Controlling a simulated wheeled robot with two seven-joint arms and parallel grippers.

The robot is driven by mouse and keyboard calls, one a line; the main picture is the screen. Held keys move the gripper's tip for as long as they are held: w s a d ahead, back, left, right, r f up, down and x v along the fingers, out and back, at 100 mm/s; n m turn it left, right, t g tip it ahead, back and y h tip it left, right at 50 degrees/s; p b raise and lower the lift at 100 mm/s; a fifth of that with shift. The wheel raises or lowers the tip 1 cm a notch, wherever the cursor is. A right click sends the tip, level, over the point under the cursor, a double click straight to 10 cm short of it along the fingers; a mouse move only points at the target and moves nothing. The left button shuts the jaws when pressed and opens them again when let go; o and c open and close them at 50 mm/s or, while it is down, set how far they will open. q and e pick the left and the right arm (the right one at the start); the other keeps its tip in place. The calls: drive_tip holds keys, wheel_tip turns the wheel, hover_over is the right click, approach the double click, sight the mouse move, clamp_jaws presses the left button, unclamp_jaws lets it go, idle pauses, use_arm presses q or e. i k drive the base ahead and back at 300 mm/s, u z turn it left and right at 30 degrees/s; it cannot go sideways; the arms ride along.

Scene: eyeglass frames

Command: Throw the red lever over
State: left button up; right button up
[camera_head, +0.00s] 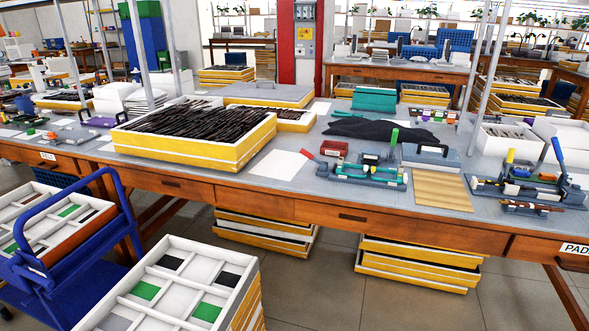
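The red lever (309,156) is a small red handle at the left end of a grey fixture (372,180) on the long workbench (268,182). It slants up and to the left, its tip out over the bench top. The fixture also carries green parts (393,138), one of them an upright green-tipped handle. A turquoise piece lies along its front. The fine details of the fixture are too small to tell. Neither of my grippers shows in this view.
A yellow-and-white crate of dark eyeglass parts (195,135) stands left of the fixture. A red box (334,148) sits just behind the lever. A wooden mat (440,188) and another fixture (535,180) lie to the right. A blue cart (75,240) stands at the lower left.

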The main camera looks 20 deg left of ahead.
sight(307, 153)
drive_tip(key=z, duration=0.75)
drive_tip(key=i, duration=1.2)
drive_tip(key=u, duration=0.65)
